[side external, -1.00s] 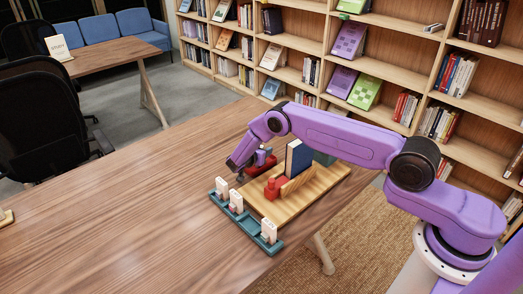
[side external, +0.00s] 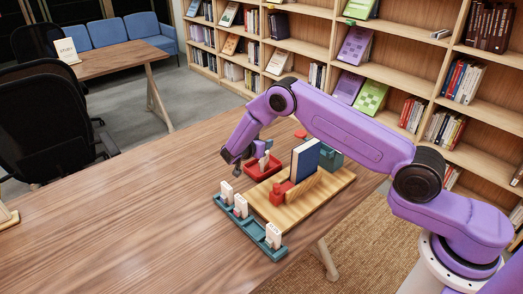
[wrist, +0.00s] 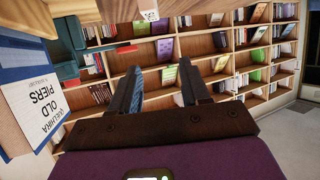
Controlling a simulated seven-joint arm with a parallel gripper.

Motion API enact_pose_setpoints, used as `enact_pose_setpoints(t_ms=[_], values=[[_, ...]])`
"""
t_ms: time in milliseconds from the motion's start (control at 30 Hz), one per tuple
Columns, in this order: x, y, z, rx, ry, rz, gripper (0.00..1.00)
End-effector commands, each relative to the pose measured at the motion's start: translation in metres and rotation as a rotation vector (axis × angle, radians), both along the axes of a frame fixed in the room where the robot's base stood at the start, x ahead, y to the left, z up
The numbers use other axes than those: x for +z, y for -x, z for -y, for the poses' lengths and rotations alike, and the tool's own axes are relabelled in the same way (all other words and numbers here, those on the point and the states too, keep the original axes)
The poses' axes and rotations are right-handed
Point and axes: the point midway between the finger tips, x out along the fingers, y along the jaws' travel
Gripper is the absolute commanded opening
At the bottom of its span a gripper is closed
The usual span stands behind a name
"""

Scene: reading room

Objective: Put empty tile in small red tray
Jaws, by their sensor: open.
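The small red tray (side external: 256,176) sits at the far left of the wooden board in the side view. A small white tile (side external: 264,161) shows at the red tray, seemingly inside it; I cannot read its face. White tiles stand in the teal rack (side external: 248,228) along the board's front: two at the left end (side external: 226,191) and one at the right (side external: 273,235). Which is blank is too small to tell. My gripper (side external: 232,158) is just left of the red tray, above the table. In the wrist view its fingers (wrist: 160,75) are spread with nothing between them.
On the wooden board (side external: 300,204) stand a blue book (side external: 305,158), a red block (side external: 279,192) and a teal container (side external: 330,157). The book also shows close at left in the wrist view (wrist: 30,95). The table (side external: 130,220) left of the rack is clear.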

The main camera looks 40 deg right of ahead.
Motion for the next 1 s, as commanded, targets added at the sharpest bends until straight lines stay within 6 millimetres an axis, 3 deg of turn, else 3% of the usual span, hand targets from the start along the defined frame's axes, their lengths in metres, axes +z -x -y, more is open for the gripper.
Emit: enact_pose_setpoints(t_ms=[300,467,600,733,867,1000], values=[[0.008,-0.001,-0.002,0.011,-0.003,0.002,0.46],[0.027,-0.023,-0.029,0.16,-0.063,0.04,0.46],[0.062,-0.045,-0.086,0.44,-0.175,0.078,0.46],[0.095,-0.041,-0.148,0.725,-0.288,0.069,0.46],[0.125,-0.01,-0.206,0.997,-0.387,0.015,0.46],[0.15,0.049,-0.253,1.27,-0.472,-0.098,0.46]])
